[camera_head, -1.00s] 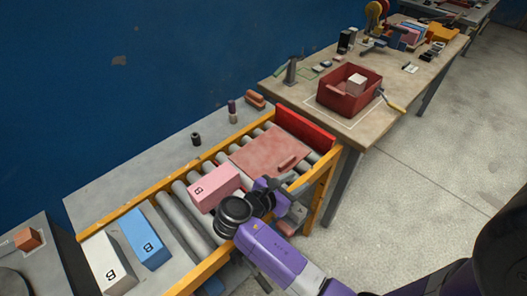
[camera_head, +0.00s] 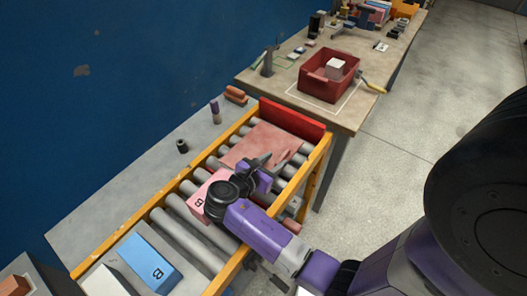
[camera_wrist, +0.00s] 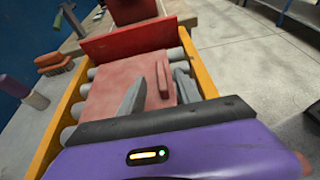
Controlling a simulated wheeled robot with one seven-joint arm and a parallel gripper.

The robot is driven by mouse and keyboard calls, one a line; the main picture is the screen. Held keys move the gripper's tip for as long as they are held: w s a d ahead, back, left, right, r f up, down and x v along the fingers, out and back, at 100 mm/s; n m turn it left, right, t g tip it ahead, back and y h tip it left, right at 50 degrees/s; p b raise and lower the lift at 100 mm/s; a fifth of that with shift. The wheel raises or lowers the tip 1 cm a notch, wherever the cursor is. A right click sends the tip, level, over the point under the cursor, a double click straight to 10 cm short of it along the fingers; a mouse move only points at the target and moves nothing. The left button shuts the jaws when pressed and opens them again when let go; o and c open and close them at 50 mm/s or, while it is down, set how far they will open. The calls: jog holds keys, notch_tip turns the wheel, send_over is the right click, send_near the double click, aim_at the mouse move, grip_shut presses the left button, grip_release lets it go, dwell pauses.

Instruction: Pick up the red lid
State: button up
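The red lid (camera_head: 255,144) is a flat, faded red panel with a raised bar handle, lying on the roller conveyor in front of an upright bright red board. In the wrist view the lid (camera_wrist: 108,92) fills the middle, and its handle (camera_wrist: 163,79) shows between and beyond my fingertips. My gripper (camera_head: 266,165) is over the near part of the lid, with its grey fingers apart and nothing between them. In the wrist view my gripper (camera_wrist: 160,85) points along the lid toward the red board. I cannot tell how high the fingers are above the lid.
The bright red board (camera_head: 291,119) stands at the conveyor's far end. Yellow rails (camera_head: 314,160) edge the rollers. A pink box (camera_head: 200,196) sits partly hidden beside my wrist, with a blue box (camera_head: 140,262) nearer. A red crate (camera_head: 318,88) stands on the bench beyond.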

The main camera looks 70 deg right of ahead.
aim_at(284, 155)
jog(key=x, duration=0.7)
jog(key=shift+s+d, duration=0.1)
jog(key=shift+c, duration=0.2)
grip_shut()
